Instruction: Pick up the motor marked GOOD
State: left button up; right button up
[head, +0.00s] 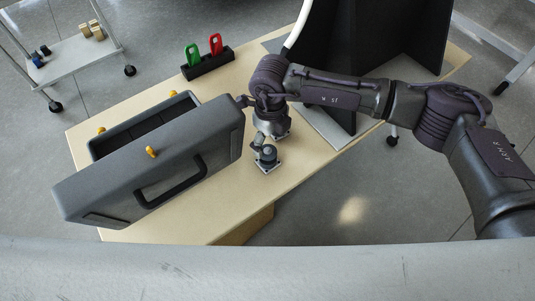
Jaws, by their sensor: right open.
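A small grey motor (265,154) stands on a pale square base on the table, right of the case. A second grey body (274,125) with a similar pale base shows just behind it, partly covered by my right wrist. No GOOD marking can be read on either one. My right arm reaches in from the right, and its wrist bends down over the second body. My right gripper (267,108) is open and mostly hidden under the wrist; I cannot tell whether it touches anything. My left gripper is not in view.
A big grey case (205,152) with orange latches stands open on the table (310,160), its lid towards me. A black holder (208,63) with a green and a red tag (216,44) sits behind. A dark panel stands back right. A cart (75,60) is back left.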

aim_at(268, 151)
jog(key=shift+f, duration=0.55)
jog(key=shift+a+f, duration=0.15)
jog(key=shift+f, duration=0.4)
notch_tip(268, 151, down, 4)
jog(key=shift+s+a+r+p, duration=0.1)
jog(key=shift+a+r+p, duration=0.1)
jog(key=shift+p, duration=0.55)
jog(key=shift+f, duration=0.45)
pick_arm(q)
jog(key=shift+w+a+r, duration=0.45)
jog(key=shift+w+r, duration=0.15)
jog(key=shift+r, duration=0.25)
pick_arm(e)
grip_shut()
